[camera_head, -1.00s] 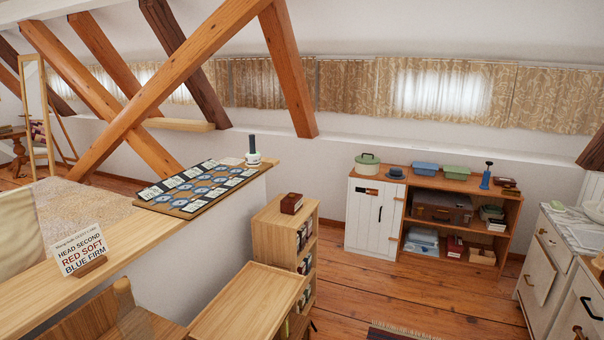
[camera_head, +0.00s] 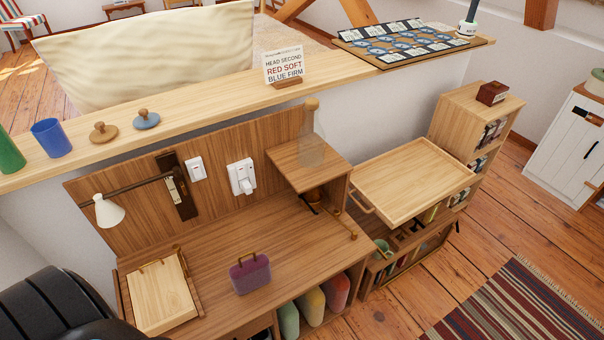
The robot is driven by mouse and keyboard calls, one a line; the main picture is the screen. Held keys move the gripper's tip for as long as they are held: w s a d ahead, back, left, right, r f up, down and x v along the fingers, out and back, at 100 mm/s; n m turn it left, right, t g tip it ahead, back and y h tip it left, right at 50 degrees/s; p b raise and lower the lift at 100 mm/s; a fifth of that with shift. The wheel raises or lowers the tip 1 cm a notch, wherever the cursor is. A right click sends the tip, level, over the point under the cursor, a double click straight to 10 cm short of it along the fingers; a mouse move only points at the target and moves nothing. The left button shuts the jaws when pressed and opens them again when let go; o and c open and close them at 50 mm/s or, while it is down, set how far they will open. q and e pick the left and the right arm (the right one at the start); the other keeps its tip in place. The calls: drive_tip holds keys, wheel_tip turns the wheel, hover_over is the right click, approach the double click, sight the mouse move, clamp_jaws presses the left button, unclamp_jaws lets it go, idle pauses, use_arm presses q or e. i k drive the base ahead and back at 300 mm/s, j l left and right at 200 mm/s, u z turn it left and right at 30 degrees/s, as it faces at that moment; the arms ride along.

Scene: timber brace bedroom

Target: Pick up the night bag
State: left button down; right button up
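A small purple bag with a brown top handle (camera_head: 250,276), which looks like the night bag, stands upright on the wooden bench top (camera_head: 213,240). It sits near the front edge of the bench, right of a pale wooden board (camera_head: 163,297). Nothing touches its handle. Neither of my grippers is in view.
Behind the bag rises a wooden back panel with a white lamp (camera_head: 108,211) and white switch plates. A raised shelf with a clear bottle (camera_head: 312,140) stands to the right. A pale tray (camera_head: 413,177) is further right. Striped rug (camera_head: 520,305) and open floor lie at right.

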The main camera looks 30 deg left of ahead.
sight(247, 276)
drive_tip(key=u, duration=0.9)
